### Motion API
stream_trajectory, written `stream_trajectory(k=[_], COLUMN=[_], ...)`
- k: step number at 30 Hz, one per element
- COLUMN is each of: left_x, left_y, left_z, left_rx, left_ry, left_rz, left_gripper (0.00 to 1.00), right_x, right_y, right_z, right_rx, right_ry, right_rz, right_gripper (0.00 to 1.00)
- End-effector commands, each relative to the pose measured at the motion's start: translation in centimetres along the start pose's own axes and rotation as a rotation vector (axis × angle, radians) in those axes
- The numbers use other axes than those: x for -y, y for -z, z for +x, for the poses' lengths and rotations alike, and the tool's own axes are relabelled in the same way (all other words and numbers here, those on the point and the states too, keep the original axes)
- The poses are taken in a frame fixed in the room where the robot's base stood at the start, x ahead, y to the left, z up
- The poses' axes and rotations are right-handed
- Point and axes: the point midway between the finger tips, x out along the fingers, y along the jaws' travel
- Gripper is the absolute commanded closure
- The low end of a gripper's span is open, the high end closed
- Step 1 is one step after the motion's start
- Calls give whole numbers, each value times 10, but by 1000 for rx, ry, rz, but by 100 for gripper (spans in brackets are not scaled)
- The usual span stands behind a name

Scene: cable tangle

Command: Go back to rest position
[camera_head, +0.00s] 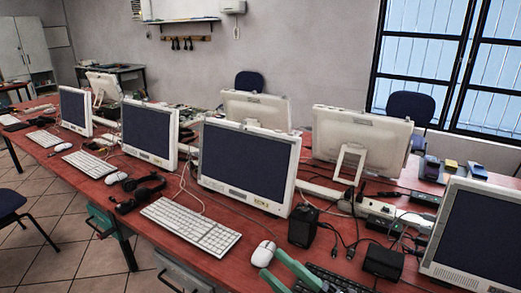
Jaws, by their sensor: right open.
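My right gripper (272,262) shows at the bottom edge as two teal fingers, spread apart and empty. Its fingertips appear close to a white mouse (263,254) on the red table (222,258); I cannot tell whether they touch it. The rest of this gripper and its arm is out of frame. Black cables (350,236) lie tangled on the table to the right of the right gripper, around a black box (303,226) and a black adapter (383,262).
Several white monitors stand along the table, including one near the middle (248,165) and one at right (480,235). A white keyboard (191,225) and black headset (138,192) lie left of the right gripper. A dark keyboard (335,281) lies right of it.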

Motion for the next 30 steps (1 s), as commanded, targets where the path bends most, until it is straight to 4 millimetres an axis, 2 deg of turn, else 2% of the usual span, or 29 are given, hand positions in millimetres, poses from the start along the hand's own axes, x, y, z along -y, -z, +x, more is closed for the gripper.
stream_trajectory(k=[3,5,7,9,12,15,18,21,30], left_x=[0,0,0,0,0,1,1,1,2], left_y=[6,9,13,17,21,23,24,23,22], left_z=[-7,-10,-13,-15,-18,-20,-21,-21,-20], left_rx=[2,0,-4,-8,-14,-16,-16,-15,-13], left_ry=[3,3,4,5,6,7,8,8,9], left_rz=[-1,-2,-2,-3,-3,-3,-3,-3,-3], left_gripper=[50,50,50,50,50,50,50,50,50], right_x=[27,48,79,110,150,179,197,205,206], right_y=[-44,-62,-76,-80,-72,-58,-44,-38,-37], right_z=[-44,-75,-117,-159,-213,-253,-278,-290,-291], right_rx=[324,490,683,858,1064,1213,1306,1349,1356], right_ry=[-54,-69,-78,-78,-70,-59,-50,-45,-43], right_rz=[299,445,614,764,941,1069,1151,1190,1196], right_gripper=[47,47,47,47,47,47,47,47,47])
